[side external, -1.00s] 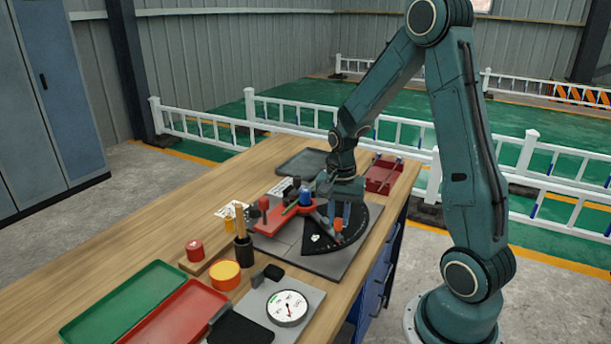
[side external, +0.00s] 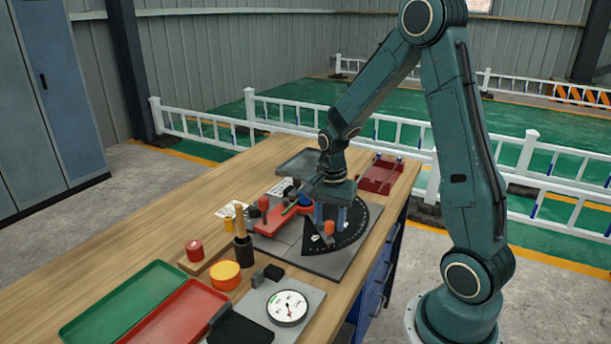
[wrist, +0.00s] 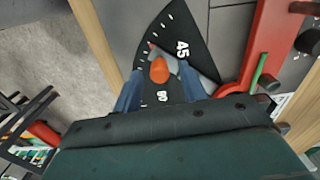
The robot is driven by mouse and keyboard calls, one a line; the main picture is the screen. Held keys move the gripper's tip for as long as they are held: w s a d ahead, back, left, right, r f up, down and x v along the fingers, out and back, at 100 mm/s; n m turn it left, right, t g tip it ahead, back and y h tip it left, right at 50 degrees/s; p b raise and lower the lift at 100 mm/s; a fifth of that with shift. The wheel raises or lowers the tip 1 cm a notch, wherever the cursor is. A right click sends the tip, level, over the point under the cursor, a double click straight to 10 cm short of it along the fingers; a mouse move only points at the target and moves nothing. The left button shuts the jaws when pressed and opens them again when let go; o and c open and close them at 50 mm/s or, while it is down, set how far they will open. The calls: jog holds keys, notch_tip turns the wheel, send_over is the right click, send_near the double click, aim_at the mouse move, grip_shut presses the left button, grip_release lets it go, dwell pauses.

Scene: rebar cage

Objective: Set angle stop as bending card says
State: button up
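The orange knob (side external: 328,227) of the angle stop stands on the black dial plate (side external: 350,235) of the bender. In the wrist view the orange knob (wrist: 159,70) is between my two blue fingers, with the printed 45 (wrist: 182,50) above right and another number, probably 60, below. A grey part of the stop shows beside the knob. My gripper (wrist: 160,82) is open, with a gap visible on each side of the knob. In the side view my gripper (side external: 336,217) is low over the dial. White paper sheets (side external: 230,210) lie behind the bender; their writing is unreadable.
The red bender arm (side external: 275,222) with upright pins and a green rod lies left of my gripper. A red bin (side external: 381,175) and dark tray (side external: 300,162) are behind. A dial gauge (side external: 287,308), green tray (side external: 120,305) and red tray (side external: 178,318) are in front.

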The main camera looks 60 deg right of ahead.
jog(key=shift+r, duration=0.1)
dwell(0.3)
notch_tip(320, 180, up, 14)
jog(key=shift+f, duration=0.2)
dwell(0.5)
jog(key=shift+a, duration=0.1)
jog(key=s+a+r+n+t, duration=0.2)
jog(key=s+a+n, duration=0.5)
jog(key=n, duration=0.1)
jog(key=s+a+r+n+t, duration=0.3)
jog(key=s+a+n, duration=0.3)
jog(key=n, duration=0.3)
jog(key=shift+s+a+r+t, duration=0.2)
jog(key=shift+s+a+t, duration=0.15)
jog(key=shift+a, duration=0.5)
dwell(0.6)
